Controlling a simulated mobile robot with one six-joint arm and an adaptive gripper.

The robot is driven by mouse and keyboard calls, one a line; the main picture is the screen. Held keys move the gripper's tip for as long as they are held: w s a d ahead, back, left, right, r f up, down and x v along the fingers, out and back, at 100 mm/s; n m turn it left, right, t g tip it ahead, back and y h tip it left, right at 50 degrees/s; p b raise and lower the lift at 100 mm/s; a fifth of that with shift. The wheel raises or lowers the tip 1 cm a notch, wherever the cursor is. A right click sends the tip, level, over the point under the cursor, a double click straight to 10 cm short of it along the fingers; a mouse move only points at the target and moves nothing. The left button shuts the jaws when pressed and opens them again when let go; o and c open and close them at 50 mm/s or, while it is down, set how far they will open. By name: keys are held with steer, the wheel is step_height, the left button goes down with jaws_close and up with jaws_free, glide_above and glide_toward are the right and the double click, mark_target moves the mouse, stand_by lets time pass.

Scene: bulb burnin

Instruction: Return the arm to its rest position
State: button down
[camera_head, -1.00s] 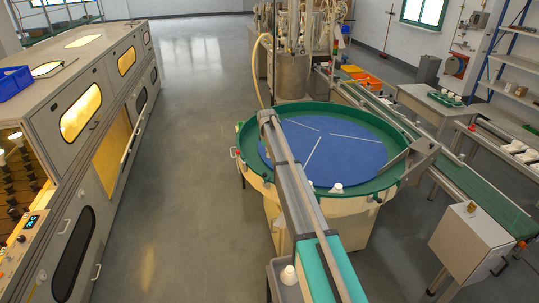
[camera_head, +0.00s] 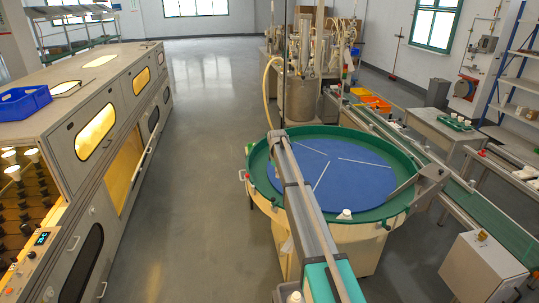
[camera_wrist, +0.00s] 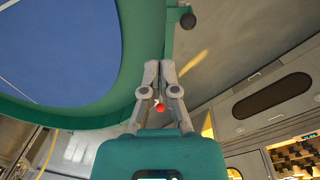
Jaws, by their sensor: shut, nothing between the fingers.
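My gripper (camera_wrist: 152,85) shows in the wrist view with its two grey fingers together at the tips and nothing between them. A small red knob shows behind the fingers. The green rim (camera_wrist: 135,60) of a round turntable with a blue disc (camera_wrist: 50,50) fills the upper left of the wrist view. The fingers appear beside that rim; whether they touch it I cannot tell. The turntable (camera_head: 262,185) stands at the middle right there.
A long grey oven cabinet (camera_head: 80,95) with lit windows stands at left, a blue crate (camera_head: 24,102) on top. A green conveyor (camera_head: 470,205) runs along the right. A white bulb (camera_head: 345,214) sits on the turntable's near rim. The grey floor (camera_head: 190,150) between is clear.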

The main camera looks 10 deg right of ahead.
steer(key=s+d+m, duration=0.2)
steer(key=s+m, duration=0.6)
steer(key=s, duration=4)
steer(key=shift+s+d+g+y, duration=0.2)
steer(key=shift+s+g+y, duration=0.1)
steer(key=shift+d, duration=0.1)
